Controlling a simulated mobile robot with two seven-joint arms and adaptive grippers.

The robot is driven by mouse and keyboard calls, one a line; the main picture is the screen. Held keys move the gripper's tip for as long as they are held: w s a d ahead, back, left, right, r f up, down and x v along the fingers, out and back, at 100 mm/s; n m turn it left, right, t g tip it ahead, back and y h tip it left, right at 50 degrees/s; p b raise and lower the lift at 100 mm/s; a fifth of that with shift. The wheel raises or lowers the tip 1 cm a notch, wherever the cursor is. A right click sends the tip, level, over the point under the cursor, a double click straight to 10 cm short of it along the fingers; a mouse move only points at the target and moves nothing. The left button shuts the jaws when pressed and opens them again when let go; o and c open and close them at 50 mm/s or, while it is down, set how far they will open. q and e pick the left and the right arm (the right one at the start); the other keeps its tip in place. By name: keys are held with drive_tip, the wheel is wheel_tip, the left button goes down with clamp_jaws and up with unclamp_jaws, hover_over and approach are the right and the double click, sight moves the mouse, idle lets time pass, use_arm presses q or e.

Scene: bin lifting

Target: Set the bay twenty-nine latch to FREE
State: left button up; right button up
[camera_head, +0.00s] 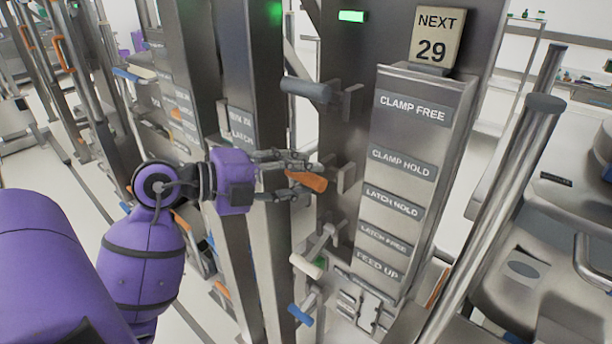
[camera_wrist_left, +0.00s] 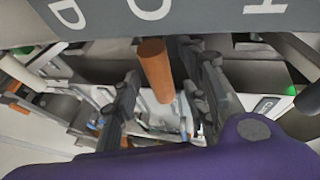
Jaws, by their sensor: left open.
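The bay post carries a "NEXT 29" sign (camera_head: 437,37) and a label panel (camera_head: 409,82) reading CLAMP FREE, CLAMP HOLD, LATCH HOLD, LATCH FREE and FEED UP. An orange-gripped lever (camera_head: 309,182) sticks out left of the panel, about level with the CLAMP HOLD and LATCH HOLD plates. My left gripper (camera_head: 300,178) is open, one finger above and one below the orange grip. In the left wrist view the orange grip (camera_wrist_left: 156,68) lies between the spread fingers (camera_wrist_left: 167,92). Whether either finger touches it I cannot tell. My right gripper is out of view.
A dark grey-gripped lever (camera_head: 305,90) is above the orange one. A cream-ended lever (camera_head: 307,265) and a blue-gripped lever (camera_head: 300,315) are below. A steel upright (camera_head: 262,110) stands close behind my left gripper, and a thick round post (camera_head: 500,200) stands right of the panel.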

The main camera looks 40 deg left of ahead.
use_arm(q)
drive_tip(key=shift+x, duration=0.9)
clamp_jaws()
